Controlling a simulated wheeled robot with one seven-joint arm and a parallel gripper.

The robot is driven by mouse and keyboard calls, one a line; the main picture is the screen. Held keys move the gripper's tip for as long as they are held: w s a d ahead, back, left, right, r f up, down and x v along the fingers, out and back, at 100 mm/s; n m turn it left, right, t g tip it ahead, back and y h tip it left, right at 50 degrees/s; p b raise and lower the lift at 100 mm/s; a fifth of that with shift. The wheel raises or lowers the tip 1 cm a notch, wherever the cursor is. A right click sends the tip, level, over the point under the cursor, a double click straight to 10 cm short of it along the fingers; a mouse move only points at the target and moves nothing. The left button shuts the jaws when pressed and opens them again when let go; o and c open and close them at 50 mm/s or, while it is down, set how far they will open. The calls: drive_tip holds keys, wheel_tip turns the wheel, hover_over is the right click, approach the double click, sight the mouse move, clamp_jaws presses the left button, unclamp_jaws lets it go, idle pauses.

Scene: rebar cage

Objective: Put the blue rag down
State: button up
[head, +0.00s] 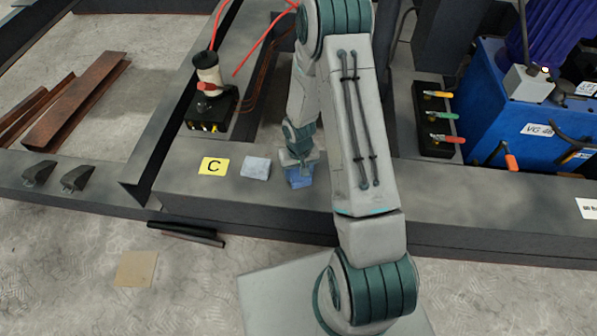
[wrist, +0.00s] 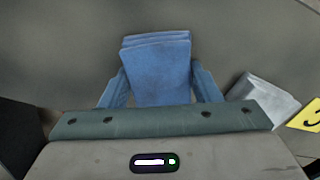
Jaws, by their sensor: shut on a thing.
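The blue rag (wrist: 158,68) is a folded pad between the two fingers of my gripper (wrist: 160,84) in the wrist view. The gripper is shut on it, with one finger at each side. In the head view the rag (head: 299,181) shows under my gripper (head: 298,168), over the grey beam (head: 450,196), to the right of a pale folded cloth. The rag is low at the beam's top; I cannot tell whether it touches it.
A black block with coloured handles (head: 437,120) and a blue machine (head: 500,115) are at the right.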

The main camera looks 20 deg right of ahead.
drive_tip(key=shift+f, duration=0.2)
drive_tip(key=o, duration=1)
drive_tip(key=shift+r, duration=0.1)
drive_tip(key=s+r+p, duration=0.2)
drive_tip(key=s+r, duration=0.1)
drive_tip(key=r, duration=1.1)
drive_tip(key=s+r+p, duration=0.3)
drive_tip(key=r, duration=1.1)
drive_tip(key=shift+t, duration=0.6)
drive_tip(key=s+r, duration=0.3)
drive_tip(key=s, duration=0.1)
drive_tip(key=s+r, duration=0.3)
drive_tip(key=s, duration=0.1)
drive_tip(key=s+r, duration=0.3)
drive_tip(key=s, duration=0.1)
drive_tip(key=shift+s+a+r, duration=0.15)
drive_tip(key=shift+a+r, duration=0.05)
drive_tip(key=shift+a, duration=0.05)
